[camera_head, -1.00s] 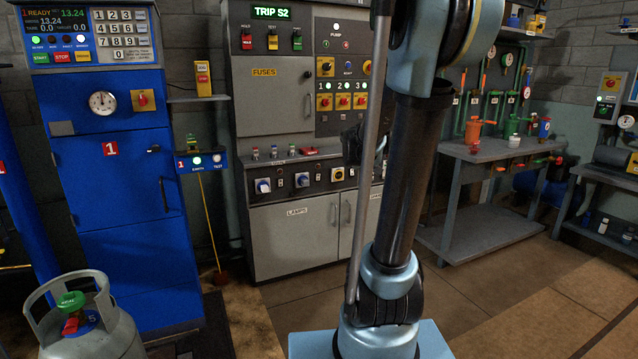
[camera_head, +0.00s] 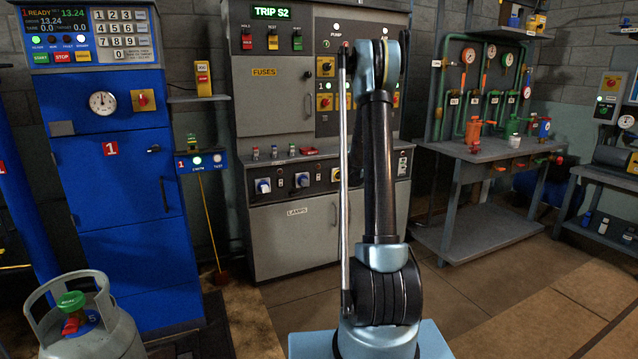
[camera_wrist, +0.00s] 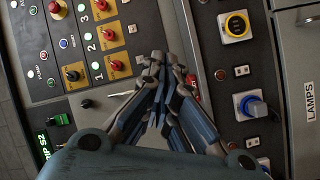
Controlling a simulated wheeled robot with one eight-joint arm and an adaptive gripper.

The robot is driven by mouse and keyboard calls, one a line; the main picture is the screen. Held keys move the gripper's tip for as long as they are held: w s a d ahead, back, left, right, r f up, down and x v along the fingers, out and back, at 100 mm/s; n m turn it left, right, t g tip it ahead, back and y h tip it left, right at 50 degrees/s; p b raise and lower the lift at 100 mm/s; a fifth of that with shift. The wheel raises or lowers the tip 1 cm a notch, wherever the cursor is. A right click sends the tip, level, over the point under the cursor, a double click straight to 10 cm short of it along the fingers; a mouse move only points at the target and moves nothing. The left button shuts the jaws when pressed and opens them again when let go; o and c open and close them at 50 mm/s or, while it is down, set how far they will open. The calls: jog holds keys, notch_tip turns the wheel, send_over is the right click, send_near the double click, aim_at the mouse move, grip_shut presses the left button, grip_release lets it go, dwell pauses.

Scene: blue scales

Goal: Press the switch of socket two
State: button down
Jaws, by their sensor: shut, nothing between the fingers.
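The grey cabinet (camera_head: 245,215) carries a dark strip with a row of sockets. A blue socket (camera_head: 303,180) is second from the left, with a small switch plate (camera_head: 320,178) to its right. In the wrist view that blue socket (camera_wrist: 250,105) is right of my gripper, with small switch plates above (camera_wrist: 241,71) and below it. I cannot read the socket numbers. My gripper (camera_wrist: 165,75) is shut and empty in front of the panel, apart from the switches in the picture. In the head view my arm hides it.
A yellow socket (camera_wrist: 236,27) and another blue socket (camera_head: 264,186) flank the second one. Red knobs (camera_wrist: 107,34) and a red item (camera_head: 308,151) lie close to my gripper's side of the panel. A blue cabinet (camera_head: 110,220) and gas bottle (camera_head: 95,335) stand left; a workbench (camera_head: 480,152) stands right.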

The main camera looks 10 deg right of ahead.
aim_at(316, 175)
jog(key=w+a+f+n+y, duration=0.2)
jog(key=f+n+y, duration=0.1)
jog(key=f, duration=0.4)
jog(key=w+a+f+n+y, duration=0.3)
jog(key=f+n, duration=0.1)
jog(key=f, duration=0.4)
jog(key=w+a+f+n+t+y, duration=0.1)
jog(key=w+a+f+n+y, duration=0.1)
jog(key=f, duration=0.5)
jog(key=shift+w+a+f+n+y, duration=0.2)
jog(key=shift+w+n+y, duration=0.3)
jog(key=shift+n, duration=0.4)
jog(key=shift+w+r, duration=0.1)
jog(key=shift+w, duration=0.05)
jog(key=x, duration=1.4)
jog(key=shift+d+r, duration=0.1)
jog(key=shift+d, duration=0.05)
jog(key=shift+w+r, duration=0.15)
jog(key=shift+w, duration=0.05)
jog(key=shift+s, duration=0.1)
